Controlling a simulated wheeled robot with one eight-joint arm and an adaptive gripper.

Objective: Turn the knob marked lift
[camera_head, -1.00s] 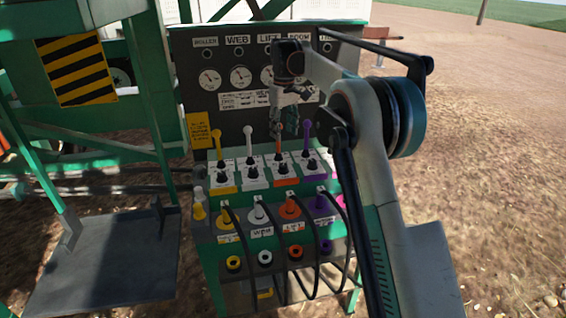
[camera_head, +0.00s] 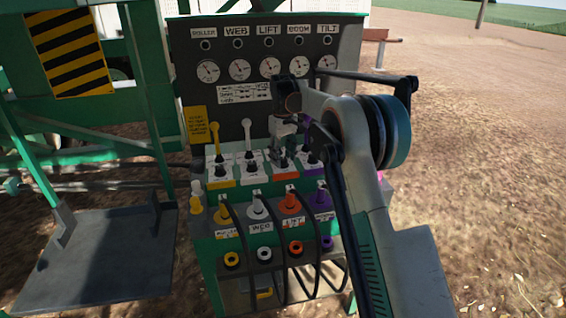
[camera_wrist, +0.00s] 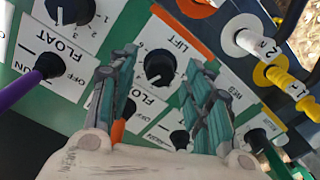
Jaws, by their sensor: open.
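The lift knob (camera_wrist: 158,67) is a round black knob with a white mark, on a white plate with orange edging and the word LIFT. In the wrist view it lies between my two open fingers, with a gap on each side. My gripper (camera_wrist: 164,60) is open and empty; its depth relative to the knob is hard to tell. In the head view my gripper (camera_head: 284,142) is over the lift section of the sloped panel and hides much of that section and its lever.
A purple lever (camera_wrist: 22,88) and another black knob (camera_wrist: 70,9) are to the left in the wrist view. Yellow (camera_head: 215,138) and white (camera_head: 248,136) levers stand left of my gripper in the head view. Gauges (camera_head: 268,69) are on the upright panel behind. Black hoses hang below.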

